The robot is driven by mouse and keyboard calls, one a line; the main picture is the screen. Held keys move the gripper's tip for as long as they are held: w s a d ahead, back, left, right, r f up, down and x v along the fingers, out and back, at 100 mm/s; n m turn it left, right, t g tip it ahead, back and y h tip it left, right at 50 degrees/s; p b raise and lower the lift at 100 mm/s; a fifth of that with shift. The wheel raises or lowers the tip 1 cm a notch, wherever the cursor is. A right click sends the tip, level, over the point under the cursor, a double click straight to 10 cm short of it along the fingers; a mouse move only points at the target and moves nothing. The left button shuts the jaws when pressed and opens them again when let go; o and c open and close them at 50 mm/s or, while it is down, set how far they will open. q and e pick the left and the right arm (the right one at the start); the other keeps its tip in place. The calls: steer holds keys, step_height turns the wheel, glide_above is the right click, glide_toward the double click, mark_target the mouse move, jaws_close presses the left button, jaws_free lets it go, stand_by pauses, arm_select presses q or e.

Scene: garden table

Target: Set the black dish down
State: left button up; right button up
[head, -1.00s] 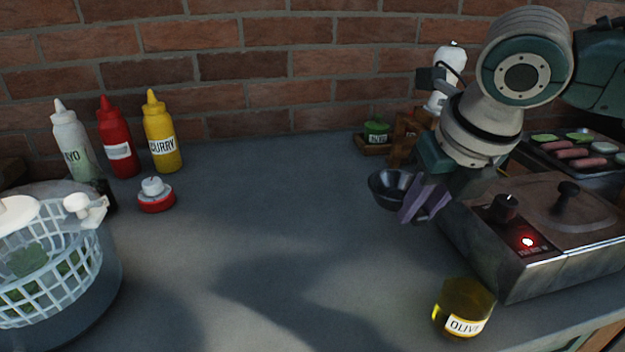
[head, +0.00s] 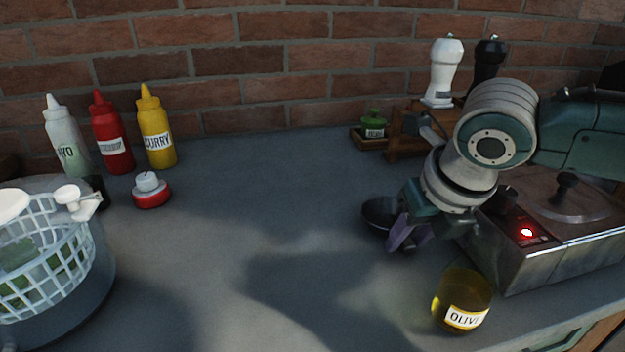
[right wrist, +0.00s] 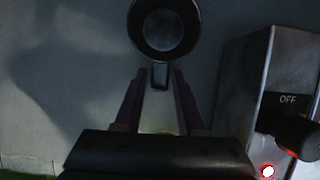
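The black dish (head: 378,211), a small round bowl with a short handle, is on the grey tabletop (head: 250,190) in the middle right of the head view, partly hidden by my right gripper. My right gripper (head: 398,240) points down at its near side. In the right wrist view the dish (right wrist: 165,25) is at the top, its handle pointing between the two purple fingers (right wrist: 158,76). The fingers are apart, with a narrow gap on each side of the handle. My left gripper is not in view.
An olive jar (head: 463,299) stands close in front of my right gripper. A metal cooker (head: 560,245) with a lit red light is just right. Sauce bottles (head: 112,138), a red-and-white pot (head: 151,192) and a white basket (head: 45,265) are left. The table's middle is clear.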

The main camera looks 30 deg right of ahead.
steer(key=shift+o, duration=1.2)
steer(key=shift+r, duration=0.15)
steer(key=p+v, duration=0.3)
steer(key=v, duration=0.9)
